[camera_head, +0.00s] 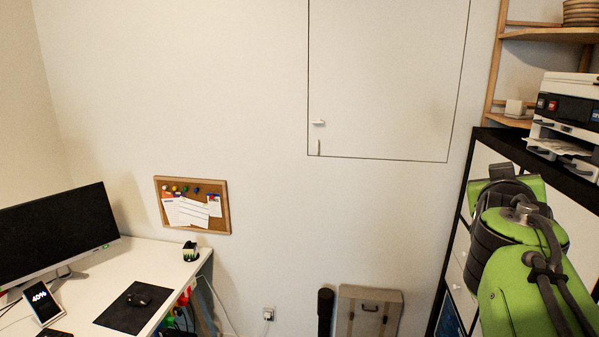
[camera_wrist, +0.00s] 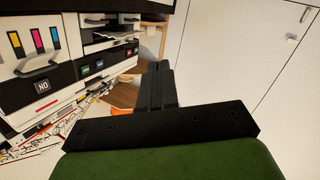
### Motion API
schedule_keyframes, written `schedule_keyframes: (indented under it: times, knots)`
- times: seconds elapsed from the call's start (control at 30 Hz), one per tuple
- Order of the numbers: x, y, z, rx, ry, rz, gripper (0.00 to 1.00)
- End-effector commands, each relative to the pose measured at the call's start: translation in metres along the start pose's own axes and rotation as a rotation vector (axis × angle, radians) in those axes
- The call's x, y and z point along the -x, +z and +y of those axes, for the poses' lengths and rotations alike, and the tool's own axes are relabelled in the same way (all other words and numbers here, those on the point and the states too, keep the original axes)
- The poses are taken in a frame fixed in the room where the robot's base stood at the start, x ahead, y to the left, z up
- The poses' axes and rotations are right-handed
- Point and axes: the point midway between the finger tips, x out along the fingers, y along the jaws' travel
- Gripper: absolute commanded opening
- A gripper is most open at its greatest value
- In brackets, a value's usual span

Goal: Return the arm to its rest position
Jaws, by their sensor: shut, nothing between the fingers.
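My arm, green and dark grey, is at the right edge of the head view, in front of the black-and-white shelf unit (camera_head: 514,148). My gripper's end cannot be made out there. In the wrist view my gripper (camera_wrist: 160,70) shows as dark fingers together, with nothing between them. The fingers point past the right side of the printer (camera_wrist: 70,72) and appear apart from it. The printer also shows at the upper right of the head view (camera_head: 566,118), on top of the shelf unit.
A wooden rack (camera_head: 550,36) stands behind the printer. A white wall panel (camera_head: 385,80) with small handles is left of it. A desk (camera_head: 170,268) with a monitor (camera_head: 60,237) stands at lower left. A beige case (camera_head: 367,312) leans against the wall. The middle is open.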

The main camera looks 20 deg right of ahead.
Motion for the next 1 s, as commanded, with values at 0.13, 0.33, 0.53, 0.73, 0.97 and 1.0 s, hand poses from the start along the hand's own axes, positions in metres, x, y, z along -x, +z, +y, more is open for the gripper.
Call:
schedule_keyframes:
  times: [0.13,0.33,0.53,0.73,0.97,1.0]
  knots:
    - [0.073,0.055,-0.096,-0.032,-0.326,-0.183,0.00]
    - [0.198,0.153,-0.173,0.048,-0.690,-0.471,0.00]
    - [0.291,0.239,-0.183,0.197,-0.884,-0.698,0.00]
    - [0.309,0.258,-0.180,0.239,-0.914,-0.753,0.00]
    - [0.308,0.257,-0.180,0.237,-0.912,-0.751,0.00]
    - [0.308,0.257,-0.180,0.237,-0.912,-0.751,0.00]
